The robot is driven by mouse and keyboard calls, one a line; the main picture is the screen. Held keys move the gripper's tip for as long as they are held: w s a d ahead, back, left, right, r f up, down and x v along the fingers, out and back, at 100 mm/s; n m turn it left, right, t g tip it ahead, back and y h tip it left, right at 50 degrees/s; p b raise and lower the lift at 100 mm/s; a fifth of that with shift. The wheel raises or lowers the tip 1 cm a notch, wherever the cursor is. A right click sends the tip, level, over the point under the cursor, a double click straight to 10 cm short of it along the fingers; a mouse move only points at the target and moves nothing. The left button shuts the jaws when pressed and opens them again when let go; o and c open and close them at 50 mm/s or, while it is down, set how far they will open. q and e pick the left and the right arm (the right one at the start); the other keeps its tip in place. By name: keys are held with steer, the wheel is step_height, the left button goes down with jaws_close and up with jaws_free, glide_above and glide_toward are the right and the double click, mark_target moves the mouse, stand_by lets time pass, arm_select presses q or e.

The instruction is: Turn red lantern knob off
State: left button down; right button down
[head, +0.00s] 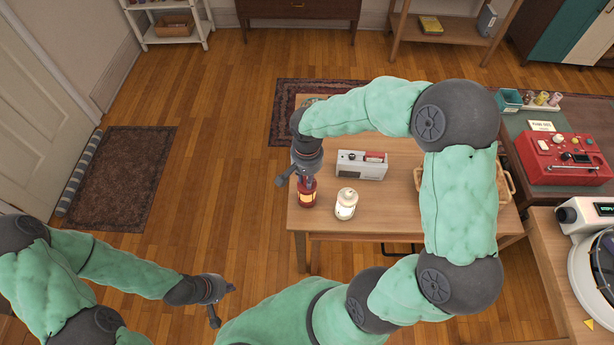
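The red lantern (306,194) stands upright near the left front edge of the wooden table (330,224). Its lower glass looks warm orange. Its top and knob are hidden behind my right gripper (296,180), which points down over it with fingers spread. I cannot tell whether a finger touches the lantern. My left gripper (223,304) is open and empty, low over the floor left of the table. A cream lantern (345,204) stands just right of the red one.
A white radio (361,165) lies behind the lanterns, and a wicker basket (507,182) is at the table's right. A red device (562,160) sits on a side table further right. The floor left of the table is clear up to a dark rug (122,178).

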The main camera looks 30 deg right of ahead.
steer(key=shift+n, duration=0.5)
stand_by(0.6)
steer(key=n+p, duration=0.3)
steer(key=n, duration=0.2)
steer(key=shift+n, duration=0.3)
steer(key=n+p, duration=0.2)
steer(key=n, duration=0.3)
steer(key=shift+n, duration=0.3)
steer(key=c, duration=1.1)
jaws_free()
step_height(320, 180, up, 12)
